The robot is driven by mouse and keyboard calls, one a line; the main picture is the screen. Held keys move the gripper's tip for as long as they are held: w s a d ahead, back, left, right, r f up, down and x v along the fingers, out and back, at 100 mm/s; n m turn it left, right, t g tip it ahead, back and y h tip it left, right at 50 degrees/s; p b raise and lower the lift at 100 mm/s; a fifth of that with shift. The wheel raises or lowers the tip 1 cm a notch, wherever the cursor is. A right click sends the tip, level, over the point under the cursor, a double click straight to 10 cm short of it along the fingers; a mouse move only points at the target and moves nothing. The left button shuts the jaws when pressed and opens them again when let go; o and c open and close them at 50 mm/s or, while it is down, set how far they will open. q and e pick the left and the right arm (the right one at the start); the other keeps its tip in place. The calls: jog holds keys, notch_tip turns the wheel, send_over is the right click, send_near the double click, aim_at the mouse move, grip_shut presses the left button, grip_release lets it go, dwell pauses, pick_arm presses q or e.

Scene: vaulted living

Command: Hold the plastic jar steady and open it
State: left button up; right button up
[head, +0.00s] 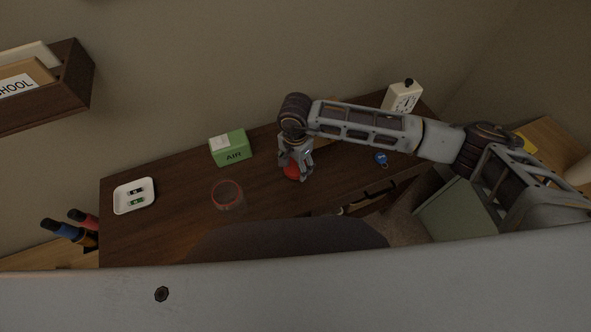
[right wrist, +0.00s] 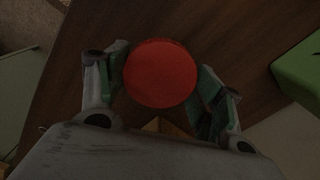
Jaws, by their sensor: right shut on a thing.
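A clear, red-tinted round container (head: 228,195), which looks like the plastic jar, stands on the dark wooden desk; its top looks open, with no lid seen on it. My right gripper (head: 294,168) is at the desk to the right of it, shut on a round red lid (head: 292,173). In the right wrist view the red lid (right wrist: 160,73) sits flat-face-on between the two fingers (right wrist: 163,88). Whether the lid touches the desk I cannot tell. My left gripper is not in view.
A green AIR carton (head: 233,149) stands behind the jar. A white tray (head: 121,199) with small batteries lies at the left. The desk between tray and jar is clear.

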aim_at(296, 166)
jog(key=shift+f, duration=0.1)
jog(key=shift+f, duration=1.75)
jog(key=shift+f, duration=0.15)
jog(key=o, duration=1.1)
jog(key=shift+r, duration=0.2)
